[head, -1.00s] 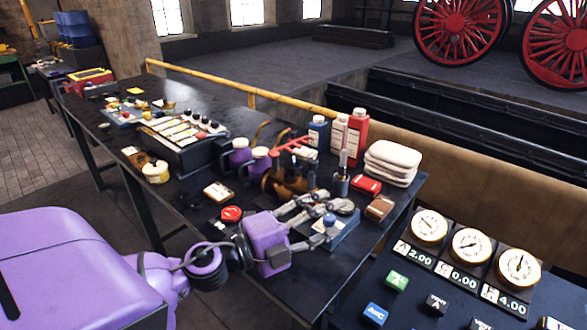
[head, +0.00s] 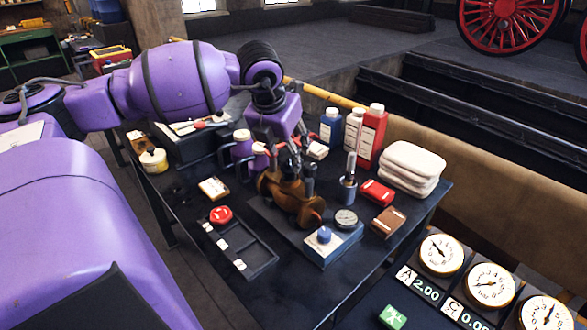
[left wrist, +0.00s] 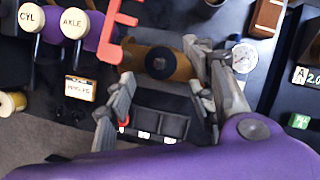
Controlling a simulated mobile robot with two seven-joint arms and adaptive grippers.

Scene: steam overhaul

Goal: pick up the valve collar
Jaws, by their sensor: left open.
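My left gripper (head: 292,158) points down above the valve body. In the left wrist view, the open fingers (left wrist: 158,64) stand on either side of the ring, with nothing held between them. In the head view, the gripper partly hides the valve's top. My right gripper is not in view.
A slotted black tray (head: 262,258) and red round piece (head: 220,215) lie in front. Purple lidded jugs (head: 241,150) stand left, bottles (head: 372,132) behind, folded cloths (head: 412,165) right. A red toothed bar (left wrist: 113,38) is close by in the left wrist view. The front bench has free room.

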